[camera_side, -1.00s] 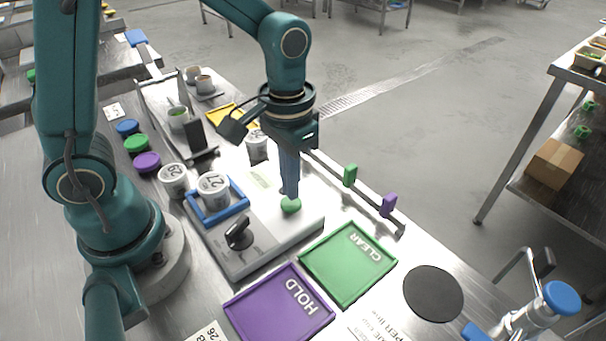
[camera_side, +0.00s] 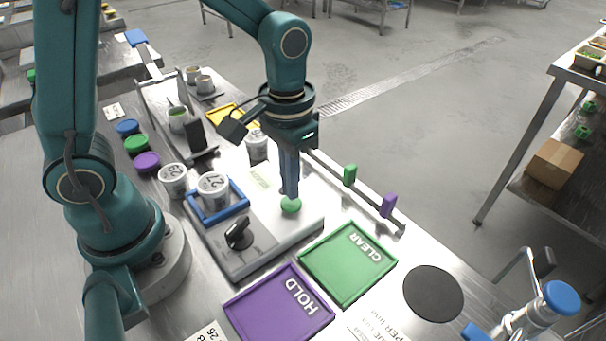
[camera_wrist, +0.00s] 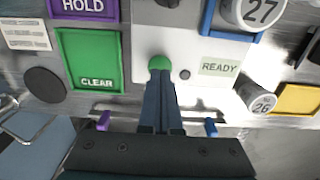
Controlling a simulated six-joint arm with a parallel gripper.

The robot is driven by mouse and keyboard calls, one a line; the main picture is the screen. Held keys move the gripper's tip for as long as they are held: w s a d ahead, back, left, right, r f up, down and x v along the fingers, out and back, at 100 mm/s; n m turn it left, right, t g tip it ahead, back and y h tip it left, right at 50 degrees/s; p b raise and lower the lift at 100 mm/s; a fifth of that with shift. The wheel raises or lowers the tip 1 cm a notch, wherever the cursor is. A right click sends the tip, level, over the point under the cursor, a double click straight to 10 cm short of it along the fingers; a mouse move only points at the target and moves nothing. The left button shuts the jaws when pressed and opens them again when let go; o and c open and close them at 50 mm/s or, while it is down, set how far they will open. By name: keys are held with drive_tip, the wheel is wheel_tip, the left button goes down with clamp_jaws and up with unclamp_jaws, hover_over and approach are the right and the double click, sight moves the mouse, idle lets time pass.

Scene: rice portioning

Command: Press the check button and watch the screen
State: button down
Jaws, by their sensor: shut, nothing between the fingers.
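My gripper (camera_side: 290,198) is shut and points down, its fingertips at the green check button (camera_side: 291,206) on the pale console (camera_side: 300,224). In the wrist view the green button (camera_wrist: 159,63) shows just beyond the fingertips (camera_wrist: 160,73), touching or very nearly so. I cannot tell whether it is pressed down. The screen (camera_wrist: 225,67) beside it reads READY in the wrist view. In the side view the screen (camera_side: 261,180) is small and its text is not legible.
A cup marked 27 (camera_side: 213,187) stands in a blue frame (camera_side: 239,207). A black-handled part (camera_side: 238,234) sits on the console. The green CLEAR tray (camera_side: 347,262) and purple HOLD tray (camera_side: 278,307) are empty. A rail with green (camera_side: 350,175) and purple (camera_side: 388,205) tabs runs behind.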

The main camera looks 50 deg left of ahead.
sight(279, 209)
drive_tip(key=shift+f, duration=1.1)
drive_tip(key=shift+r, duration=3.05)
drive_tip(key=shift+r, duration=0.1)
drive_tip(key=s+a+r+t, duration=0.3)
drive_tip(key=s+r+t, duration=0.2)
drive_tip(key=s, duration=0.2)
drive_tip(key=shift+s+r+t, duration=0.15)
drive_tip(key=shift+s+t, duration=0.15)
drive_tip(key=shift+s, duration=0.05)
